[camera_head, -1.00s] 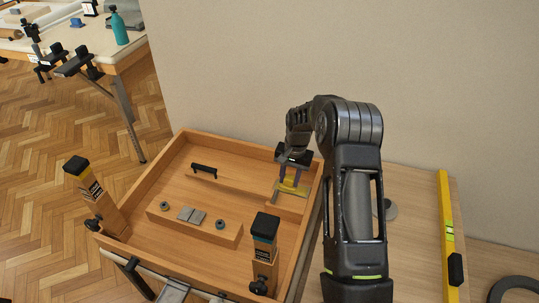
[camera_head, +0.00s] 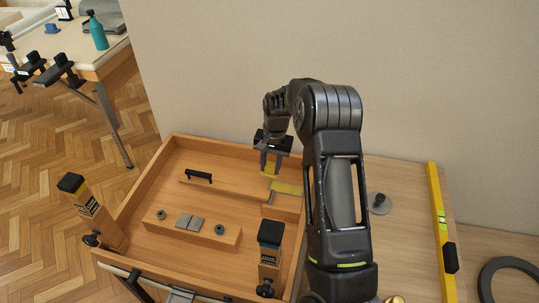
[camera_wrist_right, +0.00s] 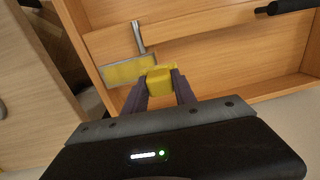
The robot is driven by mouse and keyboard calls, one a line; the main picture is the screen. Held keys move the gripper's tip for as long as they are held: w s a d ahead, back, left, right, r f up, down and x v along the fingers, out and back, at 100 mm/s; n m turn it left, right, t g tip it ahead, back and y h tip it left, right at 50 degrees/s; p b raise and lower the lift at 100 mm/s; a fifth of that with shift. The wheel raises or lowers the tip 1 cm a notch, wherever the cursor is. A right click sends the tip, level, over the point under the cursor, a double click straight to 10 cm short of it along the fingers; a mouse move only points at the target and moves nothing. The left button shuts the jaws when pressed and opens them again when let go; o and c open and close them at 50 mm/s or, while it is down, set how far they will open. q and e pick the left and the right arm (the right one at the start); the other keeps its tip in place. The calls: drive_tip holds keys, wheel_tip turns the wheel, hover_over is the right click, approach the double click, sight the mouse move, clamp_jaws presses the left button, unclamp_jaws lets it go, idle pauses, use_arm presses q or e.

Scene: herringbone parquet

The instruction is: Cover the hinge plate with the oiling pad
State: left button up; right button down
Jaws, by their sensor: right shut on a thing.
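The hinge plate (camera_head: 189,222), grey metal with two leaves, lies uncovered on a wooden block in the drawer-like box, between two dark round pieces. My right gripper (camera_head: 270,172) is shut on a small yellow block, apparently the oiling pad (camera_head: 269,167), held above the box's far right part. In the right wrist view the yellow block (camera_wrist_right: 159,82) sits between the fingertips of the gripper (camera_wrist_right: 160,88). A flat yellow piece with a grey metal strip (camera_head: 287,188) lies below and beside it; it also shows in the wrist view (camera_wrist_right: 130,70). My left gripper is out of view.
The box has raised wooden walls (camera_head: 142,182) and a black handle (camera_head: 199,176) on an inner divider. Two upright clamped posts (camera_head: 88,203) (camera_head: 269,252) flank the near side. A yellow level (camera_head: 437,215) and a grey knobbed disc (camera_head: 380,203) lie right of my arm.

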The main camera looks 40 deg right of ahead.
drive_tip(key=shift+r+p, duration=0.75)
drive_tip(key=shift+r, duration=0.8)
drive_tip(key=c, duration=1.6)
unclamp_jaws()
clamp_jaws()
